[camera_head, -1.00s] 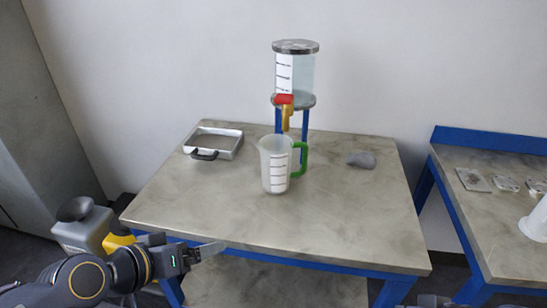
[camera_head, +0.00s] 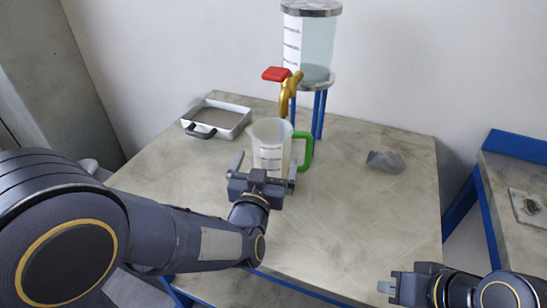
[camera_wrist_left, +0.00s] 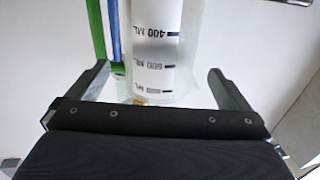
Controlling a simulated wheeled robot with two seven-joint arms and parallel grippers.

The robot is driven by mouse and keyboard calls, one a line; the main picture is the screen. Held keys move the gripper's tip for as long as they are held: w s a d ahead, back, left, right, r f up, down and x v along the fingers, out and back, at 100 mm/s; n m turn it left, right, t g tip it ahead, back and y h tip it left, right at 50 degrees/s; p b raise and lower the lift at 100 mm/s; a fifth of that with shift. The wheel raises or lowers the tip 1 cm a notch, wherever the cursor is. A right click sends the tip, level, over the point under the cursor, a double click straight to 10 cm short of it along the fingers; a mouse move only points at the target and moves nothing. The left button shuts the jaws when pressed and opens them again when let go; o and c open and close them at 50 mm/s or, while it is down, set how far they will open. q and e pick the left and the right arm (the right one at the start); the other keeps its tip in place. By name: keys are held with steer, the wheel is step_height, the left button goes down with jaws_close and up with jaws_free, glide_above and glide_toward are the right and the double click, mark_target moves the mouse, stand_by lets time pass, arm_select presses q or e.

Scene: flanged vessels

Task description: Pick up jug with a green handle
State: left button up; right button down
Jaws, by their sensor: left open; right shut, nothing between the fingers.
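The jug (camera_head: 271,142) is clear, with a white measuring scale and a green handle (camera_head: 306,150) on its right side. It stands upright on the table. My left gripper (camera_head: 265,163) is open at the near side of the jug, with a finger toward each side. In the left wrist view the jug (camera_wrist_left: 160,60) lies between the open fingers, with a gap on both sides, and the green handle (camera_wrist_left: 95,30) is at the upper left. I cannot tell if the fingers reach around the jug. My right gripper (camera_head: 388,288) is shut and empty at the lower right, apart from the jug.
Behind the jug stands a clear tank (camera_head: 311,45) on blue legs, with a gold tap (camera_head: 290,88) and red lever (camera_head: 276,73). A metal tray (camera_head: 222,117) is at the back left. A grey lump (camera_head: 386,161) lies to the right.

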arm_select(q)
steer(key=shift+f, duration=0.9)
steer(key=shift+w+r, duration=0.2)
steer(key=shift+w, duration=0.1)
steer(key=w, duration=0.3)
steer(key=w+d, duration=0.1)
steer(key=w, duration=0.2)
steer(key=shift+w+d+p, duration=0.2)
steer(key=shift+w+p, duration=0.15)
steer(key=shift+p, duration=0.05)
steer(key=c, duration=1)
